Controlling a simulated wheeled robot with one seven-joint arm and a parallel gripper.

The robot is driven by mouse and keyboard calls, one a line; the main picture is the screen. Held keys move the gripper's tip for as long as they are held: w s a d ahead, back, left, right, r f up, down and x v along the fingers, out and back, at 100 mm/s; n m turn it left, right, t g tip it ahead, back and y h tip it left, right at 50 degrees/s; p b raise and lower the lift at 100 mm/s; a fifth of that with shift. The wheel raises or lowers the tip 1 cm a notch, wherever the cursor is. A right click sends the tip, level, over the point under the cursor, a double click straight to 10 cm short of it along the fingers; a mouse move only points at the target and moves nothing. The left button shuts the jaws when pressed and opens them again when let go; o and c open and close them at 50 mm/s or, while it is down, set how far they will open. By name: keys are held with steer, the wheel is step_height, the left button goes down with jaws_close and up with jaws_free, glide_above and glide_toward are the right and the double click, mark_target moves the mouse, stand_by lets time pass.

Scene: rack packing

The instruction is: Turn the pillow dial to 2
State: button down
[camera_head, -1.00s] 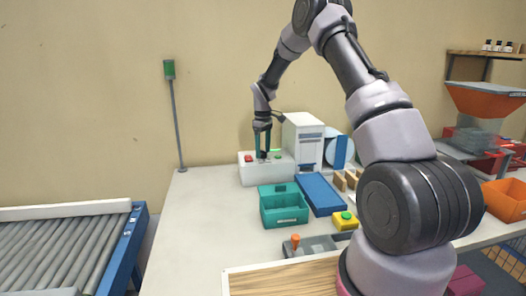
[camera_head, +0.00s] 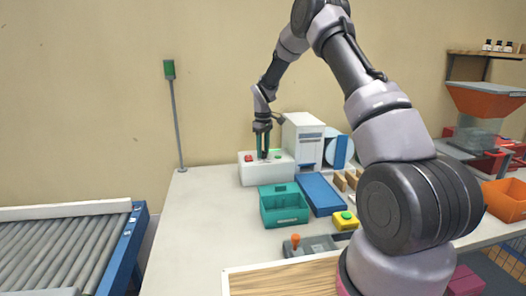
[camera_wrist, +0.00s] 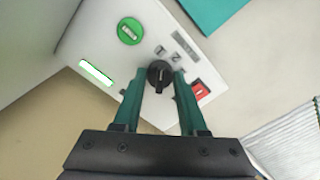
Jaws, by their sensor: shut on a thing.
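The pillow dial is a round black knob (camera_wrist: 159,75) with a light pointer line, on the white control box (camera_head: 252,174). Figures are printed beside it on the panel in the wrist view; one reads as a 2. The pointer line runs roughly up and down in that view; I cannot tell exactly which mark it meets. My gripper (camera_head: 263,155) is over the box, pointing down. In the wrist view its green fingers (camera_wrist: 160,82) are on both sides of the knob and shut on it. The head view hides most of the knob behind the fingers.
On the same panel are a green round button (camera_wrist: 130,31), a red switch (camera_wrist: 201,90) and a lit green bar (camera_wrist: 96,73). A white machine (camera_head: 303,140) stands right behind the box. A teal bin (camera_head: 284,218) is in front. The table's left side is clear.

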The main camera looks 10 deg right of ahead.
steer(key=m, duration=0.3)
steer(key=shift+m, duration=2.3)
steer(key=shift+c, duration=2.2)
jaws_free()
steer(key=shift+r, duration=0.15)
step_height(320, 180, up, 10)
steer(key=shift+r, duration=0.25)
